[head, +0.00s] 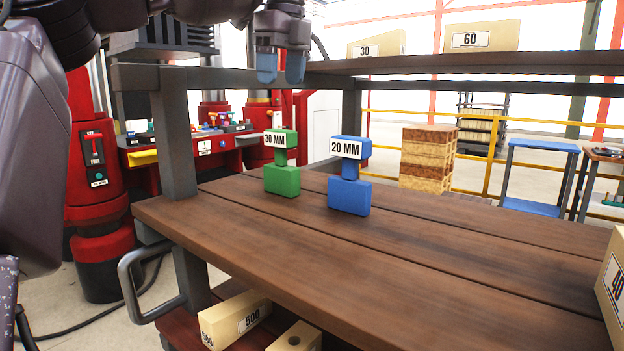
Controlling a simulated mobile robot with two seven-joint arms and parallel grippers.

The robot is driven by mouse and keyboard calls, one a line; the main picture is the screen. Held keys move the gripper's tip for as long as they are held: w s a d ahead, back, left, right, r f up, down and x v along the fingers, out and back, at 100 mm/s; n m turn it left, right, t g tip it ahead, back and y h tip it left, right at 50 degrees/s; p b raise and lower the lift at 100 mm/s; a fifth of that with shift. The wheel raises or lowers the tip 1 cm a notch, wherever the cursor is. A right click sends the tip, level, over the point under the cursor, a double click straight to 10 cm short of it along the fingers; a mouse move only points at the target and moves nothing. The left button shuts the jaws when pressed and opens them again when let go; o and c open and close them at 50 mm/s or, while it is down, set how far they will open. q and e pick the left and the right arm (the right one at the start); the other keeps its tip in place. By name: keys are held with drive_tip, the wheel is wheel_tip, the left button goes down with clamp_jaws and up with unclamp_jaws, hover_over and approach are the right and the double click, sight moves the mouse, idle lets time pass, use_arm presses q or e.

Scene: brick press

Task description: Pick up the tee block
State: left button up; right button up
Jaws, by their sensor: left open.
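Two upright blocks, each with a wide foot, a narrow neck and a wider labelled top, stand on the wooden table. The green block (282,180) reads 30 MM and the blue block (349,194) to its right reads 20 MM. I cannot tell from the picture which one is called the tee block. My left gripper (281,67) is at the top of the head view, pointing down with blue fingertips apart and nothing between them. In the picture it is above the green block and apart from it. My right gripper is out of view.
The table (430,258) is clear in front of the blocks. A shelf (430,64) runs above its back, with a post (175,135) at left. A box marked 40 (612,285) sits at the right edge. Red machinery (98,200) stands at left.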

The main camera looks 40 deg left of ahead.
sight(281, 130)
use_arm(q)
drive_tip(key=shift+w+f, duration=0.55)
drive_tip(key=shift+f, duration=0.2)
drive_tip(key=f, duration=0.4)
drive_tip(key=shift+s+a+f, duration=0.25)
drive_tip(key=shift+s+a, duration=0.1)
drive_tip(key=shift+a+f, duration=0.15)
drive_tip(key=shift+f, duration=2.85)
drive_tip(key=shift+s, duration=0.1)
drive_tip(key=shift+c, duration=0.4)
drive_tip(key=c, duration=0.9)
drive_tip(key=shift+r, duration=0.15)
wheel_tip(281, 130, up, 20)
drive_tip(key=shift+f+p, duration=0.1)
drive_tip(key=shift+p, duration=0.25)
